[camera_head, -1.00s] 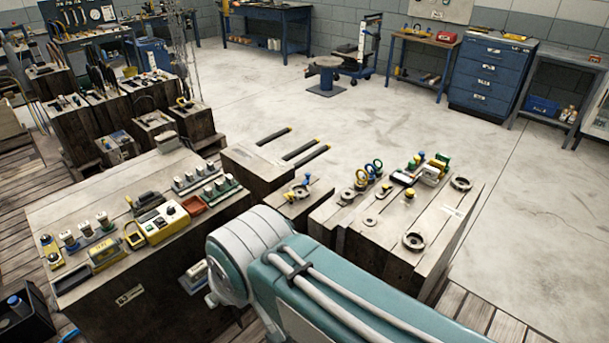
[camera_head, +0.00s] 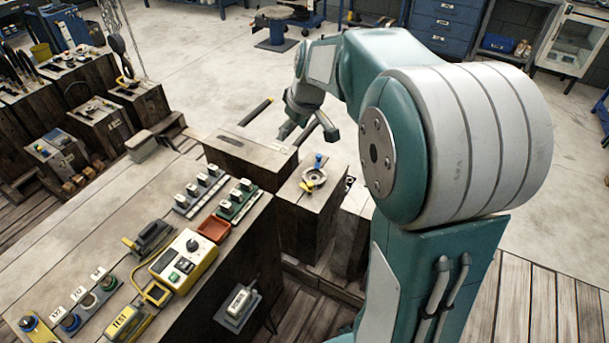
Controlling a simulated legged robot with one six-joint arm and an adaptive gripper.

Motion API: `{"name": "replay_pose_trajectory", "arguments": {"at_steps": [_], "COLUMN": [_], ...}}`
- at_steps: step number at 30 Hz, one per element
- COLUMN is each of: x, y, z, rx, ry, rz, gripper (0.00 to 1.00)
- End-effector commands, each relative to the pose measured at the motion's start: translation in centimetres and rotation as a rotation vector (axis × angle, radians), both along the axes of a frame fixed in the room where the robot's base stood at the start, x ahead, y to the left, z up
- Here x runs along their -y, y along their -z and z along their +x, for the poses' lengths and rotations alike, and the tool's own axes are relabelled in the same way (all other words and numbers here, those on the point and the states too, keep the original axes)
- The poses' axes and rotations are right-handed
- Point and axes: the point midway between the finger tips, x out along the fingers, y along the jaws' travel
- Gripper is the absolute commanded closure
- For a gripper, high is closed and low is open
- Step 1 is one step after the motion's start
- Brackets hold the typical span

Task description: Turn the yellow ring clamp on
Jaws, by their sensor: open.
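A pale metal ring fitting (camera_head: 314,178) sits on top of a wooden block right of the workbench. It has a blue upright knob (camera_head: 319,160) at its back and a small yellow part (camera_head: 306,187) at its front left. I cannot tell for sure if it is the yellow ring clamp. My gripper (camera_head: 308,130) is open and empty. It appears above and behind the ring fitting, fingers pointing down, apart from it in the picture. The blocks farther right, with several ring-shaped fittings, are hidden behind my arm.
A low wooden block (camera_head: 250,152) with dark bars stands left of the ring fitting. The workbench (camera_head: 95,222) holds a yellow control box (camera_head: 184,262), a red tray (camera_head: 214,229) and several switches. More blocks with tools stand at the left. Open floor lies behind.

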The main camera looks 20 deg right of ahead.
Motion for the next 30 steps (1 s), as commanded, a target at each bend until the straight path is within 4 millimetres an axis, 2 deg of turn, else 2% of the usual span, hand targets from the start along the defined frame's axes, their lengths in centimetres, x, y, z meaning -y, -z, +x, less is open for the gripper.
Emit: {"name": "replay_pose_trajectory", "arguments": {"at_steps": [1,6,11,15,19,24,27,30], "x": [1.0,3.8,6.6,9.3,11.8,14.5,15.4,15.9], "y": [1.5,6.0,11.3,16.6,22.1,28.6,31.1,32.3], "z": [1.6,6.4,10.1,12.6,14.1,15.1,15.2,15.3], "rx": [-0.010,-0.019,-0.020,-0.018,-0.014,-0.002,0.005,0.009], "ry": [-0.014,-0.083,-0.145,-0.197,-0.244,-0.295,-0.316,-0.327], "rz": [0.003,0.006,0.008,0.013,0.017,0.021,0.021,0.020], "gripper": [0.28,0.28,0.28,0.28,0.28,0.28,0.28,0.28]}}
